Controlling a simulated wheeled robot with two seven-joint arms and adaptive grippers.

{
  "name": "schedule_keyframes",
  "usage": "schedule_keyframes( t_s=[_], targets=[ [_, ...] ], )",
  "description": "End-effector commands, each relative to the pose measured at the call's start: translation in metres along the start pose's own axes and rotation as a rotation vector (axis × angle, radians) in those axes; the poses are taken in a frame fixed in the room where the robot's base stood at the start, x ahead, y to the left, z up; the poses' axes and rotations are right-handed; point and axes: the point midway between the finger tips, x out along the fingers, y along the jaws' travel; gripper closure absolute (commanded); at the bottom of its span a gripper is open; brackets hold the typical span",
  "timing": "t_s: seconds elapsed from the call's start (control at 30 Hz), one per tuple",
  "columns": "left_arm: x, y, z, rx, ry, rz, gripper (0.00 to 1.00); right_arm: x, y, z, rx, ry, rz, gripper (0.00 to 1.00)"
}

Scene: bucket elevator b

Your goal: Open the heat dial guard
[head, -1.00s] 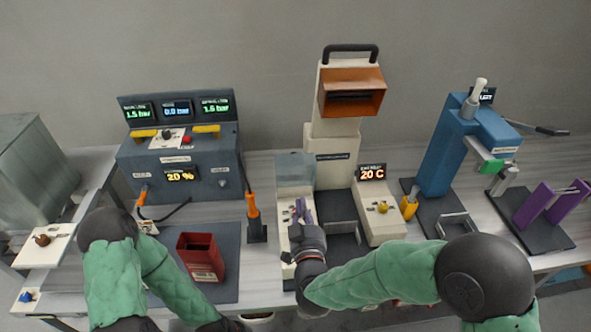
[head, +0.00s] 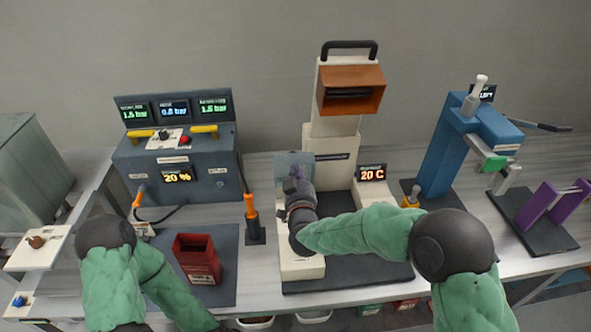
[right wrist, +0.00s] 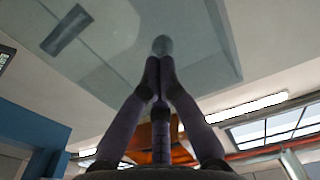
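The heat dial guard appears to be the clear grey panel (head: 283,160) standing on the left block of the cream machine (head: 330,143). It also shows as a see-through sheet across the top of the right wrist view (right wrist: 215,45). My right gripper (head: 293,179) is in front of the panel and hides its lower part. In the right wrist view its fingertips (right wrist: 163,47) are together, seemingly at or very near the panel; contact is unclear. No object shows between them. The dial is not visible. My left gripper is out of view below the left arm.
A red bin (head: 197,259) and an orange-handled tool (head: 251,208) are to the left. A blue press (head: 445,150) stands to the right.

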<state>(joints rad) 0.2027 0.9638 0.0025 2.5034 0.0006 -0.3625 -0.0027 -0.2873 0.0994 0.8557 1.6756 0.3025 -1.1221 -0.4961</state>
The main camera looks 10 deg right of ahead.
Motion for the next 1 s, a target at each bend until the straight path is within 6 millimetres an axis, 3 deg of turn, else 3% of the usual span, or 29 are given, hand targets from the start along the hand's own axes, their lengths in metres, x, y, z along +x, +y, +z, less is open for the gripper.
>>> schedule_keyframes(
  t_s=[0.47,0.87,1.0],
  targets=[
    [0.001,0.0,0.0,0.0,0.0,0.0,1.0,0.007,0.0,0.0,-0.001,0.0,0.0,1.0],
    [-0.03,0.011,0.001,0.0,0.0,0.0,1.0,0.024,0.0,-0.007,0.0,-0.116,0.001,1.0],
    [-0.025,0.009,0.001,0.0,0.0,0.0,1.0,0.037,0.0,-0.003,0.0,-0.126,0.001,1.0]
  ],
)
